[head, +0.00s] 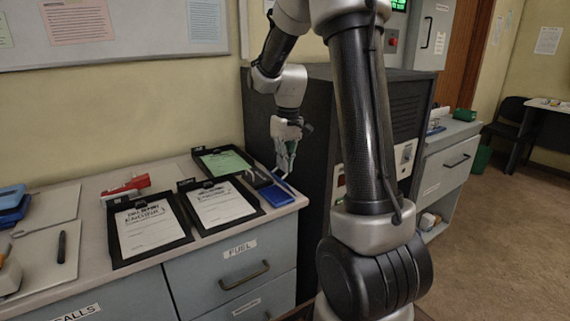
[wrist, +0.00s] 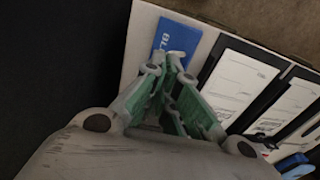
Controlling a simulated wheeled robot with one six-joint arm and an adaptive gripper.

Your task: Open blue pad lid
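The blue pad (head: 276,196) lies flat near the right front corner of the counter. A pale thin edge shows along its upper right side, and I cannot tell whether the lid is raised. In the wrist view the blue pad (wrist: 178,36) shows white lettering on its face and lies just beyond my fingertips. My gripper (head: 286,166) points down above the pad's far edge. In the wrist view my gripper (wrist: 177,74) has its green-padded fingers drawn together at the tips, with nothing visible between them. Whether the tips touch the pad is hidden.
A dark pad (head: 257,178) lies left of the blue one. Black clipboards with white forms (head: 222,204) and a green sheet (head: 224,162) lie further left, with a red stapler-like object (head: 126,188). A tall dark cabinet (head: 318,130) stands close on the right.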

